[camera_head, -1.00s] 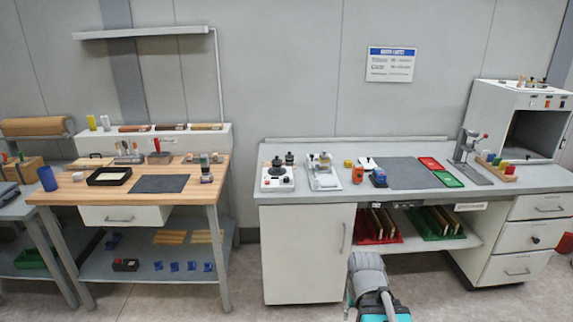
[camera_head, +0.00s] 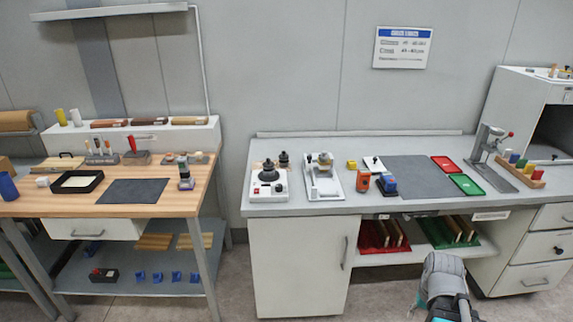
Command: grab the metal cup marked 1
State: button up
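I cannot make out a metal cup marked 1; no number is readable on anything on the benches. Several small items on the grey bench (camera_head: 420,207) are too small to tell for sure. They include a white device with a dark round top (camera_head: 268,184) and a second white device (camera_head: 322,184) with a small metallic and tan piece on top (camera_head: 324,160). Part of my arm shows at the bottom right, in front of the bench's open shelf. My gripper's fingers are not in view.
A wooden-topped bench (camera_head: 70,205) stands at left, with a dark mat (camera_head: 133,191) and a black tray (camera_head: 97,181). On the grey bench are a red tray (camera_head: 447,163), a green tray (camera_head: 466,185) and a lever press (camera_head: 485,145). Floor shows between the benches.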

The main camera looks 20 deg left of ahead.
aim_at(267, 173)
jog(key=u, duration=0.2)
jog(key=i, duration=0.9)
jog(key=u, duration=0.6)
